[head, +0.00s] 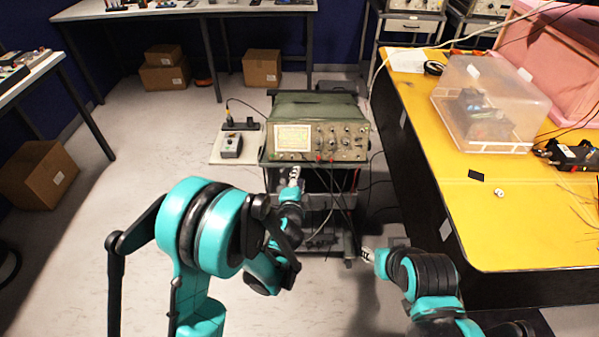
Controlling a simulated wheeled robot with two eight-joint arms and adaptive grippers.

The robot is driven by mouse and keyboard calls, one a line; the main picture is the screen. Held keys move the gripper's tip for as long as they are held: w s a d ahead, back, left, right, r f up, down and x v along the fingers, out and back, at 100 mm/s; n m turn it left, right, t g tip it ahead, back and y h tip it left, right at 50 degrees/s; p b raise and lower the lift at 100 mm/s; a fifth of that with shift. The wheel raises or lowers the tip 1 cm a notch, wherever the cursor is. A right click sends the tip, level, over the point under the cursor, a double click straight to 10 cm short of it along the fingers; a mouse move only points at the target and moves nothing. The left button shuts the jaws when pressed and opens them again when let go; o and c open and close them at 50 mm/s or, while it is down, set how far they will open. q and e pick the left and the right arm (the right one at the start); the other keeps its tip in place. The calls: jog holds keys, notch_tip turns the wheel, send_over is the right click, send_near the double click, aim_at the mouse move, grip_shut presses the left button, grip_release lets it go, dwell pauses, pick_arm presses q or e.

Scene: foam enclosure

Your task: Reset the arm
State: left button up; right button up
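My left arm comes in from the lower left, and its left gripper (294,176) is in front of the cart, just below the front of the green oscilloscope (318,128). The fingers are small and pale, and I cannot tell whether they are open or shut. My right arm comes in from the lower right. Its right gripper (367,255) points left beside the lower part of the cart, to the left of the yellow table (445,150). Its fingers are too small to tell their state. I see nothing clearly held in either gripper.
The oscilloscope stands on a dark cart (345,205) with hanging cables. The yellow table at right bears a clear plastic box (500,95) and a pink foam enclosure (560,45). Cardboard boxes (165,70) lie on the floor at the back.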

pick_arm(q)
jog(key=shift+s, duration=0.2)
jog(key=shift+a, duration=0.1)
jog(key=s+a+r+n+g+y, duration=0.1)
jog(key=s+a+r+n+g, duration=0.1)
jog(key=s+a+r+n, duration=0.4)
jog(key=s+a+r+n+g+y, duration=0.2)
jog(key=s+a+n, duration=0.15)
jog(key=a, duration=0.35)
jog(key=s+a+n+g, duration=0.1)
jog(key=s+n+g, duration=0.1)
jog(key=s, duration=0.7)
jog(key=s+a+f+n+g+h, duration=0.1)
jog(key=s+n, duration=0.3)
jog(key=s, duration=0.5)
jog(key=shift+s+a+g, duration=0.35)
jog(key=shift+a+g, duration=0.15)
jog(key=shift+a, duration=0.15)
